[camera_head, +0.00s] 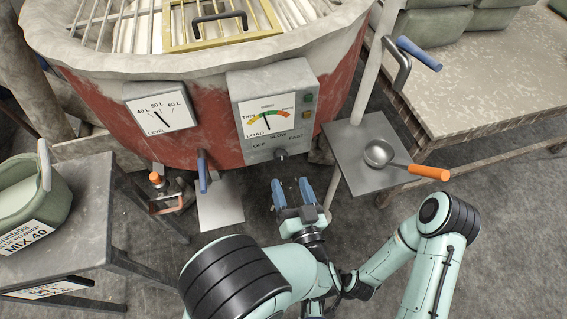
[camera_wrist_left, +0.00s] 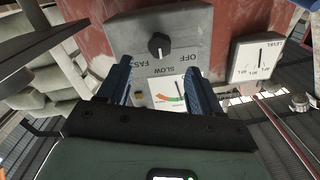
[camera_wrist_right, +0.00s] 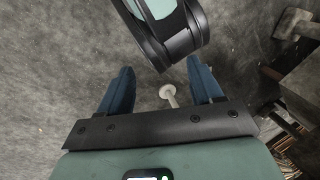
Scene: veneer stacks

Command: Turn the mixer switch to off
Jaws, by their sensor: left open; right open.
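The mixer switch is a black knob (camera_head: 281,154) low on the grey control box (camera_head: 240,83) of the red mixer, below the labels OFF, SLOW and FAST. In the left wrist view the knob (camera_wrist_left: 159,44) shows upside down, with a small pale mark that seems to face SLOW. My left gripper (camera_head: 292,188) is open and empty, in front of and below the knob, apart from it. Its fingers (camera_wrist_left: 157,82) spread to both sides below the knob in its own wrist view. My right gripper (camera_wrist_right: 160,82) is open and empty above the floor, away from the box.
A blue-handled lever (camera_head: 202,174) hangs left of the knob. A metal plate (camera_head: 352,176) on a post holds a ladle (camera_head: 382,153) with an orange handle. A level gauge (camera_head: 161,108) is on the drum. A green bucket (camera_head: 30,200) stands on a left table.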

